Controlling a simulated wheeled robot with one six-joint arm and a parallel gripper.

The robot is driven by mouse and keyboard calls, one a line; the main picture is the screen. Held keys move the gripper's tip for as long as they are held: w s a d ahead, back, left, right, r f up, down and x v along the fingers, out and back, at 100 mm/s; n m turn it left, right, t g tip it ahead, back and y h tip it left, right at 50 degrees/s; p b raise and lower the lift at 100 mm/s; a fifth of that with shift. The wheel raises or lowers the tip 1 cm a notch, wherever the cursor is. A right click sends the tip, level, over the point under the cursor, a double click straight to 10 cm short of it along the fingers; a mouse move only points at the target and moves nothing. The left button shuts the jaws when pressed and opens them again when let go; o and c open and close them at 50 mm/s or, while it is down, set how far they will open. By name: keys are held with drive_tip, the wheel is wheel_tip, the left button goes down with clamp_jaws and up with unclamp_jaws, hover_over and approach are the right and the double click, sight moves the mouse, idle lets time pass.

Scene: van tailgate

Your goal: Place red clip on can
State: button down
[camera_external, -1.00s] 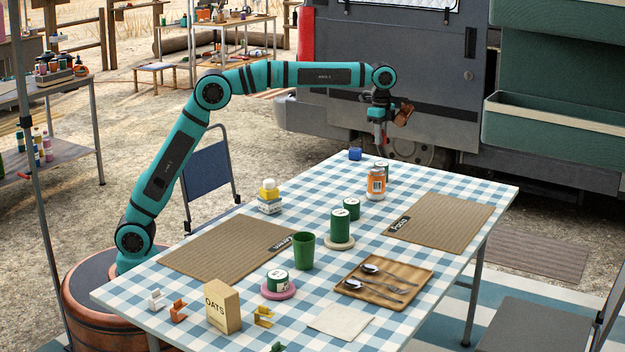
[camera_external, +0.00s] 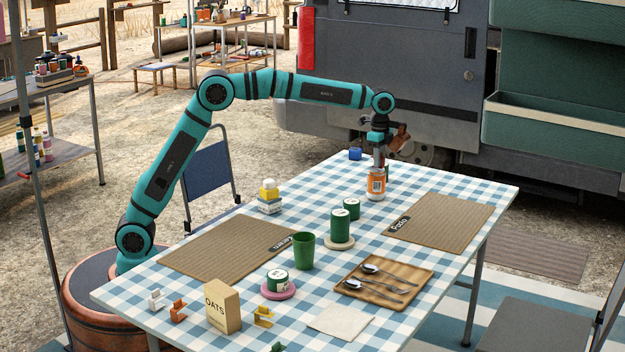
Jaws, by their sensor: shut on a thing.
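My gripper (camera_external: 380,157) is at the far end of the table, pointing down, just above and behind the orange jar (camera_external: 376,187). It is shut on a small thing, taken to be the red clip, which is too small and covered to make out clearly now. A green can (camera_external: 387,173) stands right behind the jar, mostly hidden by jar and gripper; I cannot tell whether the clip touches it.
A blue block (camera_external: 355,154) lies left of the gripper. The woven mats (camera_external: 228,248) are bare.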

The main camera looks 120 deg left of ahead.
drive_tip(key=shift+f, duration=0.25)
drive_tip(key=shift+f, duration=0.15)
drive_tip(key=c, duration=1.3)
unclamp_jaws()
wheel_tip(320, 180, up, 12)
drive_tip(key=shift+r, duration=0.15)
